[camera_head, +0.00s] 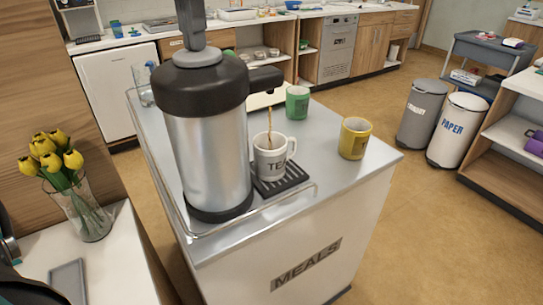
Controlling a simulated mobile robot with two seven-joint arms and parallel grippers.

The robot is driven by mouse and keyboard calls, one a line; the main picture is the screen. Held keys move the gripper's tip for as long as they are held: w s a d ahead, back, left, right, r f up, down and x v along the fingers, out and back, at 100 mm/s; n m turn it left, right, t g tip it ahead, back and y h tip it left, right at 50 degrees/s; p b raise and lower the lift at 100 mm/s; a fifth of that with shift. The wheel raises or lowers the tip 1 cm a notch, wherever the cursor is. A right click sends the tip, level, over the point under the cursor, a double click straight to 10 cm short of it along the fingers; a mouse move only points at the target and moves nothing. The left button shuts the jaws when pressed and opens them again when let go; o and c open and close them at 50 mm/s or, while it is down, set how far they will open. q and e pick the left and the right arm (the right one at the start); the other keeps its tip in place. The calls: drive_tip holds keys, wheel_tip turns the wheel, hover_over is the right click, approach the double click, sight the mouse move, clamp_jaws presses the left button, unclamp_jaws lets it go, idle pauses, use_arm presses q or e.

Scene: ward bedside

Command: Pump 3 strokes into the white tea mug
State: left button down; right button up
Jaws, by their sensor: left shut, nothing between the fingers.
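A steel pump flask (207,140) with a black top stands upright on the trolley. My left gripper (196,48) is shut and empty, pointing down onto the middle of the flask's top, seemingly touching it. The white tea mug (270,160), lettered "TEA", stands upright on a black drip grid (283,180) under the spout (265,79). A thin brown stream falls from the spout into the mug. The level inside cannot be made out. My right gripper is not in view.
A green mug (297,103) and a yellow mug (354,138) stand on the trolley top (335,180), behind and right of the white mug. A low wire rail (250,211) runs along the trolley edge. A vase of yellow tulips (85,212) stands at left.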

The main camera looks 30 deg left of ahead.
use_arm(q)
drive_tip(key=shift+r+p, duration=0.95)
drive_tip(key=shift+p, duration=0.2)
drive_tip(key=shift+r, duration=0.8)
drive_tip(key=shift+r, duration=3)
drive_tip(key=shift+s, duration=0.1)
